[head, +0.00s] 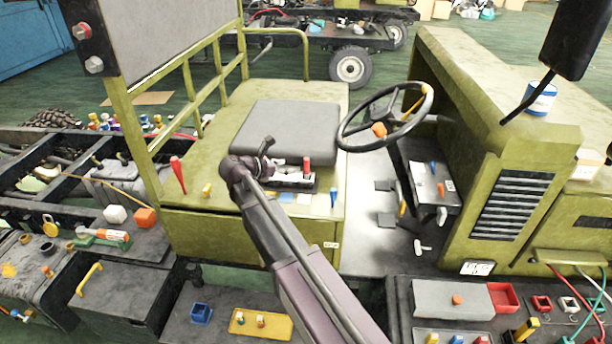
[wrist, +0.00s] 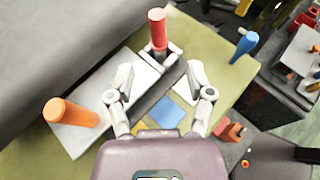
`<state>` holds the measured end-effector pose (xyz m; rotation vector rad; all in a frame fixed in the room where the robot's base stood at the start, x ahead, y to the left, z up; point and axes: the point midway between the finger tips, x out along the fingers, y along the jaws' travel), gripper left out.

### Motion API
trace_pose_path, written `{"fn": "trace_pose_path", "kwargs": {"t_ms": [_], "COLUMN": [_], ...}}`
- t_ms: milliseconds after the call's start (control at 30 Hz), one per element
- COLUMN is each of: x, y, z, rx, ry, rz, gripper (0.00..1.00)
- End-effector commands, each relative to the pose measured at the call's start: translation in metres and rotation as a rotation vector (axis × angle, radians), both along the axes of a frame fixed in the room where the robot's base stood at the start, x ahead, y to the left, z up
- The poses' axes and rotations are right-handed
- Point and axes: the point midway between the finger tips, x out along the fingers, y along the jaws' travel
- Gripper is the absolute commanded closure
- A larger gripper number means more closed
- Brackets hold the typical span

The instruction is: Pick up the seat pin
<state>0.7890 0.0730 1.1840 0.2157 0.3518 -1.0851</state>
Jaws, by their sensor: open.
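Several coloured pins stand by the grey seat; no label shows which is the seat pin. A red pin (wrist: 158,28) with a grey lower part stands upright on a light grey plate (wrist: 80,135); it also shows in the head view (head: 306,165). An orange pin (wrist: 70,113) stands at the plate's other end. A blue pin (wrist: 243,46) stands apart on the green panel, also in the head view (head: 333,197). My gripper (wrist: 160,88) is open and empty above the plate, its fingers spread toward the red pin. The orange pin is not clear in the head view.
The grey seat cushion (head: 288,130) lies just behind the plate. A black steering wheel (head: 384,116) rises to the right. A red lever (head: 178,173) and a yellow peg (head: 207,190) stand left on the green panel. The floor pan beyond the panel's right edge is lower.

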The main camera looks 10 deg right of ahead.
Motion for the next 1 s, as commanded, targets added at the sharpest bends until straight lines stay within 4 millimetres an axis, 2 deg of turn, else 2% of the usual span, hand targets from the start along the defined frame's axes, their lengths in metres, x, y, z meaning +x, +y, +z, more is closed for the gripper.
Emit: {"fn": "trace_pose_path", "kwargs": {"t_ms": [100,300,767,1000], "x": [0.008,0.016,0.018,0.027], "y": [-0.016,-0.031,-0.035,-0.048], "z": [-0.010,-0.016,-0.017,-0.026], "rx": [0.000,0.000,0.000,0.000], "ry": [0.000,0.001,0.000,0.000], "rz": [-0.002,0.000,0.001,0.001], "gripper": [0.32,0.32,0.32,0.32]}}
